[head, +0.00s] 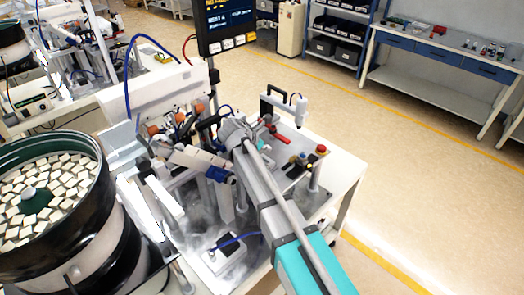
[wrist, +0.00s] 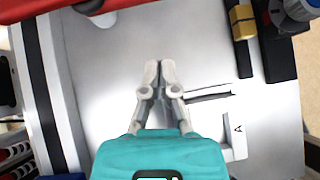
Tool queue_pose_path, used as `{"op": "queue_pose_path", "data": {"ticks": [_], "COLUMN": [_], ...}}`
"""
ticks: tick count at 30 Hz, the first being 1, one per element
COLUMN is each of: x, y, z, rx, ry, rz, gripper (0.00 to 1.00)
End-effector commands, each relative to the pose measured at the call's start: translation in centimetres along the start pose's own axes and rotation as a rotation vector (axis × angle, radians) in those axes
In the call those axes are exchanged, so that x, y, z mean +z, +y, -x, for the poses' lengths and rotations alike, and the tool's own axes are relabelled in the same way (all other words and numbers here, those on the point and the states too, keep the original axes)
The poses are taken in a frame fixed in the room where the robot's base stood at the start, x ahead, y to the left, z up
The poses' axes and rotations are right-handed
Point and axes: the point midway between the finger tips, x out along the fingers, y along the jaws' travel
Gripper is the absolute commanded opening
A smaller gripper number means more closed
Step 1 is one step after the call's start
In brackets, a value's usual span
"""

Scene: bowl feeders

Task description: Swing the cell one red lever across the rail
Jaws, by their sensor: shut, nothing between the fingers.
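A small red lever-like part (head: 278,136) shows in the head view on the white table, just right of my wrist; much of it is hidden or too small to read. In the wrist view, a red bar (wrist: 40,9) crosses the top left corner, cut off by the picture edge; I cannot tell for sure that it is the same part. My gripper (wrist: 160,66) is shut and empty in the wrist view, above a bare grey plate (wrist: 110,75), apart from the red bar.
A bowl feeder (head: 95,165) full of pale tiles stands at left. A post with a red button (head: 321,149) stands right of my arm. A dark display (head: 227,22) rises behind. In the wrist view, a gold block (wrist: 242,20) on a black bar is at upper right.

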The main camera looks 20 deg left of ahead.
Motion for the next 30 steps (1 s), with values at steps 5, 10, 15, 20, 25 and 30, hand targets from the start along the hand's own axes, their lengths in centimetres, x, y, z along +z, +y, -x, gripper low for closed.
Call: {"op": "queue_pose_path", "data": {"ticks": [5,10,15,20,25,30], "x": [1.7,2.6,2.9,2.9,2.8,2.5], "y": [0.1,0.0,0.0,0.0,0.0,0.3], "z": [-1.6,-2.5,-2.8,-2.8,-2.7,-2.4], "rx": [-0.001,-0.002,-0.001,-0.001,0.0,0.016], "ry": [0.0,0.0,-0.001,-0.001,-0.001,0.0], "rz": [-0.001,0.0,0.001,0.001,0.002,0.017], "gripper": [0.0,0.0,0.0,0.0,0.0,0.0]}}
